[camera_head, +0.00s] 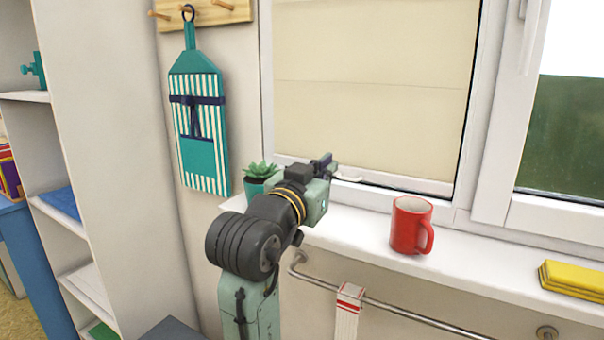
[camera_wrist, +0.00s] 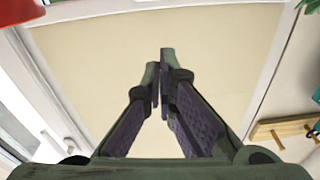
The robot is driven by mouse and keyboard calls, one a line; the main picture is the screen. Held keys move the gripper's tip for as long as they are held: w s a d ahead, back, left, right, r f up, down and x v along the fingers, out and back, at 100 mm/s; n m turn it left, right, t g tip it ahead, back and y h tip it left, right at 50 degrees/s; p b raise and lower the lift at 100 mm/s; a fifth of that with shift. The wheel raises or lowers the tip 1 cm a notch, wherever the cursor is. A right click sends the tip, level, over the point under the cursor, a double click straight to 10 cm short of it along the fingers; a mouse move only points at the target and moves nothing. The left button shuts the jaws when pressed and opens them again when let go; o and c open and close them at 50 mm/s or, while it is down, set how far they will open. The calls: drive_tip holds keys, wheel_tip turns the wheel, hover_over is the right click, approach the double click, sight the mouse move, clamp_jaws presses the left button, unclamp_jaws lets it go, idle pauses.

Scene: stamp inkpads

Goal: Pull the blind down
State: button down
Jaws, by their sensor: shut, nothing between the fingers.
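The cream blind (camera_head: 375,65) covers nearly all of the left window pane and hangs almost to the bottom of the frame. A white bar (camera_head: 415,184) runs along its lower edge, with a thin dark strip below it. A small pale tab (camera_head: 348,178) shows at the lower edge, just right of my gripper. My gripper (camera_head: 327,161) is shut and empty, in front of the blind's lower left part. In the wrist view the fingertips (camera_wrist: 163,62) meet before the cream cloth (camera_wrist: 100,60). Whether they touch the blind or the tab I cannot tell.
A red mug (camera_head: 408,225) stands on the white sill right of my arm. A potted succulent (camera_head: 261,180) stands close to its left. A towel rail (camera_head: 400,316) runs below.

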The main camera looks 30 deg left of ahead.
drive_tip(key=p, duration=0.3)
approach(354, 155)
drive_tip(key=shift+n+h, duration=0.4)
drive_tip(key=w+r, duration=0.2)
drive_tip(key=w, duration=0.1)
drive_tip(key=w+r, duration=0.1)
drive_tip(key=w, duration=0.1)
drive_tip(key=shift+w+a+r, duration=0.1)
drive_tip(key=shift+r, duration=0.05)
wheel_tip(354, 155, down, 3)
drive_tip(key=shift+s+f, duration=0.2)
drive_tip(key=shift+f, duration=0.35)
drive_tip(key=shift+f, duration=0.15)
